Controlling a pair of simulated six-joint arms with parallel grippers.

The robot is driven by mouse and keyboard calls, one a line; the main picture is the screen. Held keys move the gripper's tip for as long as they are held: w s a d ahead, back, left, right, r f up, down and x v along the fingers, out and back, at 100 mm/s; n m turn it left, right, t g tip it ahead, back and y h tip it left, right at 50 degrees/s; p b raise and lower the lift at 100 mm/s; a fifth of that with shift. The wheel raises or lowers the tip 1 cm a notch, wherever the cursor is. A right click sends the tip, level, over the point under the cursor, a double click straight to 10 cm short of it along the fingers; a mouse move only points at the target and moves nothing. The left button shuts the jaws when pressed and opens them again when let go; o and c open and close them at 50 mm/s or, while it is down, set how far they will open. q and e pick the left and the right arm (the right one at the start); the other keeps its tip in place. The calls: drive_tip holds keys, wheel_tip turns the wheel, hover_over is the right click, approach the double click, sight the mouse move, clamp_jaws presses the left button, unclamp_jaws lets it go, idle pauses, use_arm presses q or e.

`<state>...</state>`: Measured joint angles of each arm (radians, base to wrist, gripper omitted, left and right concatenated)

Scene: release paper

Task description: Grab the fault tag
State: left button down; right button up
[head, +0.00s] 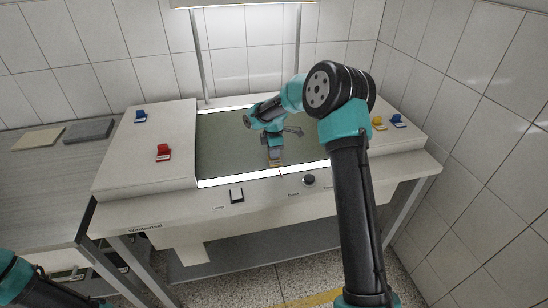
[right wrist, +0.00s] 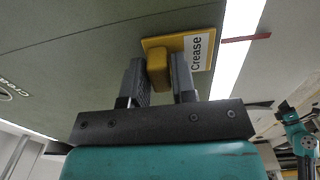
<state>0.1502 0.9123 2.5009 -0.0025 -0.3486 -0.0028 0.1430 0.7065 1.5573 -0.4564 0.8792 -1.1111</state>
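A yellow tag (right wrist: 201,50) with a white label reading "Crease" shows at the top of the right wrist view, at the green-grey panel. Its raised yellow handle (right wrist: 157,72) is between the fingers of my right gripper (right wrist: 161,80) and fills the narrow gap. The gripper looks shut on it; the finger tips are partly lost behind the handle. In the head view my right gripper (head: 275,154) reaches down to the panel near its front edge, and the tag is small there. My left gripper is out of view; only part of the left arm shows at bottom left.
The green-grey panel (head: 222,150) has lit white edges. Red (head: 163,153) and blue (head: 140,116) tags stand on the left side surface; yellow (head: 378,122) and blue (head: 398,120) tags stand on the right one.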

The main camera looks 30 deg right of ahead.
clamp_jaws()
drive_tip(key=shift+r, duration=1.85)
drive_tip(key=s+a, duration=0.2)
drive_tip(key=s, duration=0.2)
drive_tip(key=s+a+r, duration=0.1)
drive_tip(key=s+a, duration=0.2)
drive_tip(key=s, duration=0.2)
drive_tip(key=s+a, duration=0.3)
drive_tip(key=s, duration=0.1)
drive_tip(key=shift+s+a+r, duration=0.15)
drive_tip(key=shift+s, duration=0.2)
